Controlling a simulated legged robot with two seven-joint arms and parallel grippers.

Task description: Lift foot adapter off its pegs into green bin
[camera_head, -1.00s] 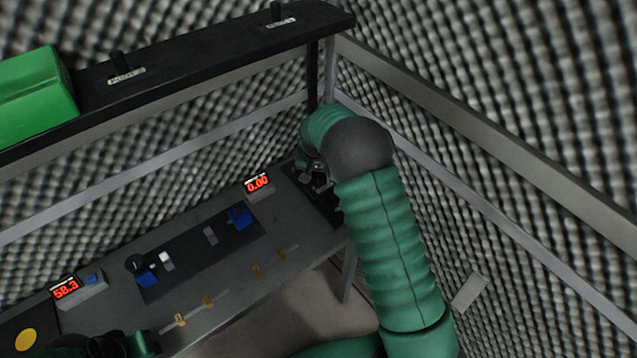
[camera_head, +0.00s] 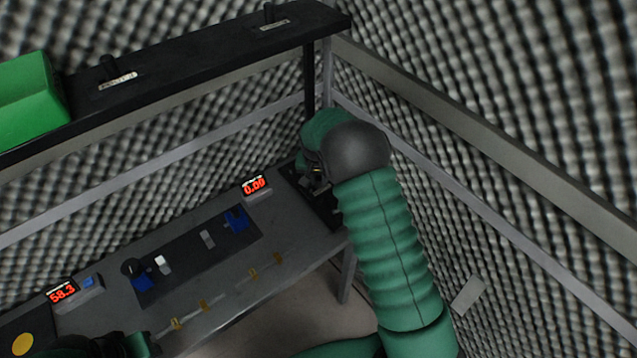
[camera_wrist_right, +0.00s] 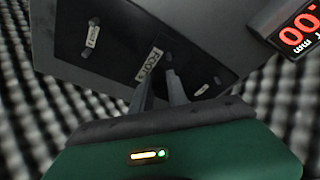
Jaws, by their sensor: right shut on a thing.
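The green bin (camera_head: 28,105) sits at the left end of the raised black shelf. My right gripper (camera_head: 318,180) is at the far right end of the table, over a dark board (camera_head: 328,208), largely hidden by my wrist. In the right wrist view its two fingers (camera_wrist_right: 160,88) come down by a label (camera_wrist_right: 150,64) that seems to read FOOT. They are shut on a small dark part, which I take to be the foot adapter; it is mostly hidden, and I cannot tell whether it is clear of its pegs. My left gripper (camera_head: 100,345) is at the bottom left, dark and cut off.
The black shelf (camera_head: 190,75) carries two labelled dark pegs. On the table are red displays (camera_head: 255,186) and (camera_head: 62,292), a dark panel with blue parts (camera_head: 190,250), and several yellow fittings (camera_head: 203,306) along the front edge. Foam walls close in behind and right.

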